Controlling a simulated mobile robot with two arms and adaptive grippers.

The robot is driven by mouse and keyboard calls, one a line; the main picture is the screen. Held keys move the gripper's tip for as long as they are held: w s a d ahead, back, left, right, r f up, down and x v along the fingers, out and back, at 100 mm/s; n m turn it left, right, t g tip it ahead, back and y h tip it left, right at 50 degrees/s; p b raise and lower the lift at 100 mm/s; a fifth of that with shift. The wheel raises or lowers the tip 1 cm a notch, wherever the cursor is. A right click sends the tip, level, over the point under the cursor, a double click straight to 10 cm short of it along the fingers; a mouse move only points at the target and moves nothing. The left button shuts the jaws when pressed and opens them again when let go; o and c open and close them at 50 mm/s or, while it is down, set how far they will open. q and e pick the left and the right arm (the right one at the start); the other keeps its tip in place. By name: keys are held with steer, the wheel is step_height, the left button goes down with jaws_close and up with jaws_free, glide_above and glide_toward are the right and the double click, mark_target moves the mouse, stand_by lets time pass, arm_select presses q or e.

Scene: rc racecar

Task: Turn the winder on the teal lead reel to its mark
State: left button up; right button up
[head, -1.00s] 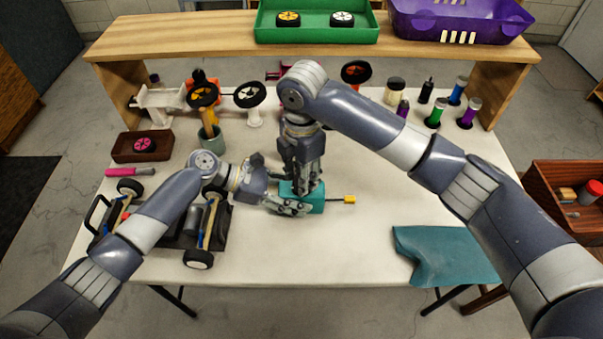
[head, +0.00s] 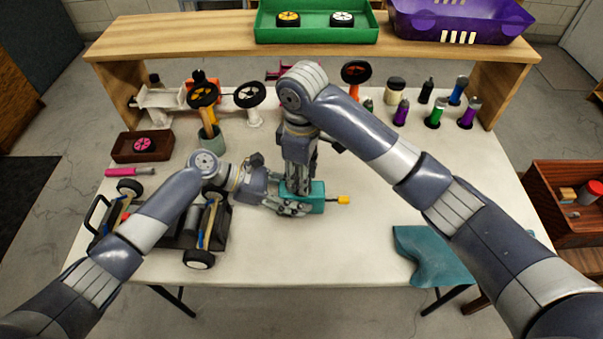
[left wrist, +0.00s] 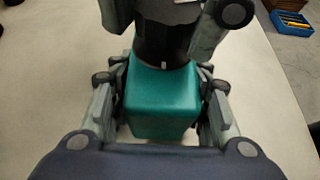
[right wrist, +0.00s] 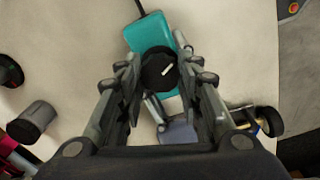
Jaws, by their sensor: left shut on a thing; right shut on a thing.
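The teal lead reel (head: 317,192) is a small box in the middle of the table, with a short lead ending in a yellow plug (head: 343,200). My left gripper (head: 295,207) is shut on the box from the left; its fingers flank the teal body (left wrist: 162,105) in the left wrist view. My right gripper (head: 299,187) points down from above the box. The mark itself is not clear in any view.
A racecar chassis (head: 180,235) stands at the left beside my left arm. A teal cloth (head: 435,255) lies at the front right. Wheels on stands, bottles and a brown tray (head: 142,147) line the back and left. The table right of the reel is clear.

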arm_select(q)
steer(key=shift+a, duration=0.1)
arm_select(e)
steer(key=m, duration=1.3)
steer(key=shift+m, duration=0.4)
steer(key=m, duration=0.9)
steer(key=o, duration=1.1)
